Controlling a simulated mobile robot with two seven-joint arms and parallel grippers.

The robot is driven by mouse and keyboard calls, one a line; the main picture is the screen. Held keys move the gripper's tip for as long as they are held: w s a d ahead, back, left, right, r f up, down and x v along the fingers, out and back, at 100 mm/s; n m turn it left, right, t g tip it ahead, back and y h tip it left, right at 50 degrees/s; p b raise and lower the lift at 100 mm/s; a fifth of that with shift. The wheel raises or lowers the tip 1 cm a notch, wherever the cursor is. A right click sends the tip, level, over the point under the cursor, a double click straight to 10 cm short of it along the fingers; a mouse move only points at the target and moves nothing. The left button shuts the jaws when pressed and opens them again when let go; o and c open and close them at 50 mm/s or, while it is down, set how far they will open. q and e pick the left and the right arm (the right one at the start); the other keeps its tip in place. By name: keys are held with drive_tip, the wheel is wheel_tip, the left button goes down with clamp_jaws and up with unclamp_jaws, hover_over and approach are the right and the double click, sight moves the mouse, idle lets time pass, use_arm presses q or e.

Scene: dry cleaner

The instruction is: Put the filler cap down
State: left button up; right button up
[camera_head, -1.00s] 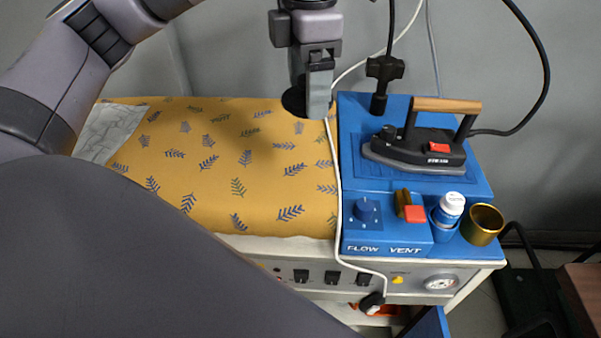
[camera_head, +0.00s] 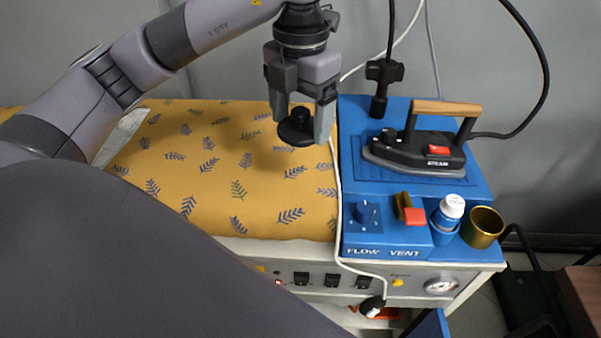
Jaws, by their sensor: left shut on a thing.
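The filler cap (camera_head: 296,132) is a black round disc with a raised knob. My left gripper (camera_head: 302,116) is shut on its knob, one finger on each side. The cap is over the right part of the yellow ironing board cover (camera_head: 205,175) with its leaf pattern. I cannot tell whether the cap's underside touches the cloth or hangs just above it. My right gripper is not in view.
A blue station (camera_head: 385,247) to the right carries an iron (camera_head: 418,150), a blue knob (camera_head: 367,213), a white-capped bottle (camera_head: 449,209) and a brass cup (camera_head: 482,226). A white cord (camera_head: 338,200) runs along its left edge. The cloth left of the cap is clear.

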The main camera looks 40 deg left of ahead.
use_arm(q)
wheel_tip(320, 180, down, 11)
drive_tip(key=shift+f+p, duration=0.2)
drive_tip(key=shift+p, duration=0.15)
drive_tip(key=shift+f, duration=0.15)
drive_tip(key=o, duration=1)
wheel_tip(320, 180, up, 12)
drive_tip(key=shift+r, duration=0.2)
drive_tip(key=shift+s+f, duration=0.1)
